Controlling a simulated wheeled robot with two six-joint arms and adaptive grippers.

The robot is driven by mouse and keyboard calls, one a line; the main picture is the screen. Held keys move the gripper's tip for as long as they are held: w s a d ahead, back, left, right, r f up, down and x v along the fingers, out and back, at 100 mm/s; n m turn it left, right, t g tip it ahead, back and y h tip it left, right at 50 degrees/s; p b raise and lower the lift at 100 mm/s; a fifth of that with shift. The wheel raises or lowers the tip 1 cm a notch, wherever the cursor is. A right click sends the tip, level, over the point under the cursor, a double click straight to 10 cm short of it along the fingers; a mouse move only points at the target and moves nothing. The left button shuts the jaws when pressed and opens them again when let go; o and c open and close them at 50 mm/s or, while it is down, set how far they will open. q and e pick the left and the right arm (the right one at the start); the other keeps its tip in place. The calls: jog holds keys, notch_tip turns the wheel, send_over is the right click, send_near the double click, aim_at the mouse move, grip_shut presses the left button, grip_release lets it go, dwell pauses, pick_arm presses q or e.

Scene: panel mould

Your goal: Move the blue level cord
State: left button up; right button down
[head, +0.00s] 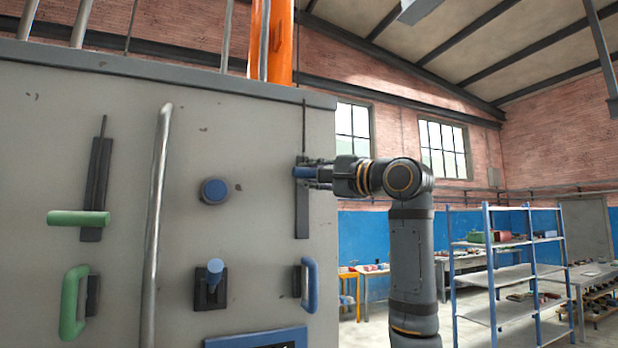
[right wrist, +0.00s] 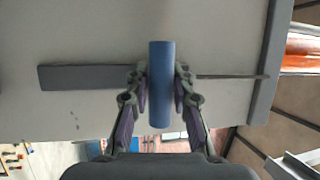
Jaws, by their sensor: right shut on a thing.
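The blue level cord handle (head: 300,172) is a short blue bar on a dark upright track (head: 302,222) near the panel's right edge, at the track's upper end. A thin cord (head: 304,125) runs up from it. My right gripper (head: 314,173) is shut on the blue handle. In the right wrist view the blue bar (right wrist: 161,105) stands between the two fingers (right wrist: 161,80), with the track (right wrist: 80,77) behind it. My left gripper is not in view.
The grey panel (head: 130,130) also bears a blue knob (head: 214,191), a blue lever (head: 214,274), a blue pull handle (head: 311,285), a green slider handle (head: 78,218), a green pull handle (head: 72,302) and a metal rail (head: 157,200). Shelves (head: 505,280) stand far right.

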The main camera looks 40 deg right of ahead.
jog(key=shift+s+r, duration=0.2)
jog(key=shift+r, duration=0.15)
jog(key=c, duration=1.5)
grip_release()
jog(key=shift+c, duration=0.2)
jog(key=shift+o, duration=1.1)
jog(key=shift+w, duration=0.1)
jog(key=shift+o, duration=0.9)
jog(key=shift+s+d+f, duration=0.15)
jog(key=shift+s+f, duration=0.05)
jog(key=shift+s, duration=0.1)
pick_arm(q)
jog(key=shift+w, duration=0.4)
pick_arm(e)
jog(key=v, duration=1.1)
jog(key=shift+s, duration=0.3)
